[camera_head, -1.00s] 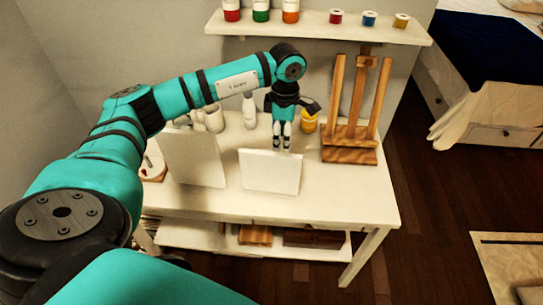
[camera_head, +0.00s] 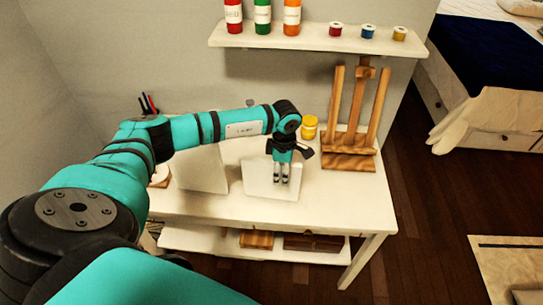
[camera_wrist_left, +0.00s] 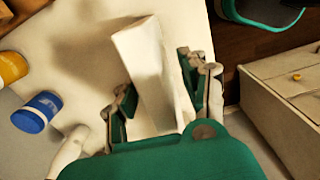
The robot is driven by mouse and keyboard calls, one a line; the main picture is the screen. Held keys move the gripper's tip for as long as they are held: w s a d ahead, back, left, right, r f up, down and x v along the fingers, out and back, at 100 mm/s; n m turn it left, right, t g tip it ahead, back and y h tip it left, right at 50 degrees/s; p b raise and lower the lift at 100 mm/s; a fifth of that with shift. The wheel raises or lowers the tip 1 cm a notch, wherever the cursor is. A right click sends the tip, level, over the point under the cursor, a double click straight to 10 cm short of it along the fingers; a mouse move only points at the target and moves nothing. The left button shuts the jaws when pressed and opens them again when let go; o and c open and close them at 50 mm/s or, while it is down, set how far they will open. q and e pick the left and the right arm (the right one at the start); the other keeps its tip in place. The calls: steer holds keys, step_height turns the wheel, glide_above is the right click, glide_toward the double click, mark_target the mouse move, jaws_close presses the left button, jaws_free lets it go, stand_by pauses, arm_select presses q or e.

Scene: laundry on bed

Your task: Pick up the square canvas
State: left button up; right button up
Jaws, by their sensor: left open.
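A white square canvas (camera_head: 258,182) stands upright, leaning slightly, on the white table (camera_head: 340,205). My left gripper (camera_head: 281,179) points down at its upper edge, with its fingertips overlapping the canvas in the head view. In the left wrist view the canvas (camera_wrist_left: 150,65) is seen nearly edge-on between the two spread fingers of my left gripper (camera_wrist_left: 160,90). The fingers are open, one on each side, and a gap shows beside the left finger. Another white canvas (camera_head: 203,170) stands to the left, partly behind my arm. My right gripper is not in view.
A wooden easel (camera_head: 348,150) and a yellow jar (camera_head: 309,127) stand behind and to the right. A wall shelf (camera_head: 330,42) with paint bottles and small jars hangs above. A blue jar (camera_wrist_left: 37,111) shows in the wrist view. The table's front right is clear.

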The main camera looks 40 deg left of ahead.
arm_select(q)
steer(key=shift+c, duration=0.4)
jaws_close()
steer(key=shift+r, duration=0.1)
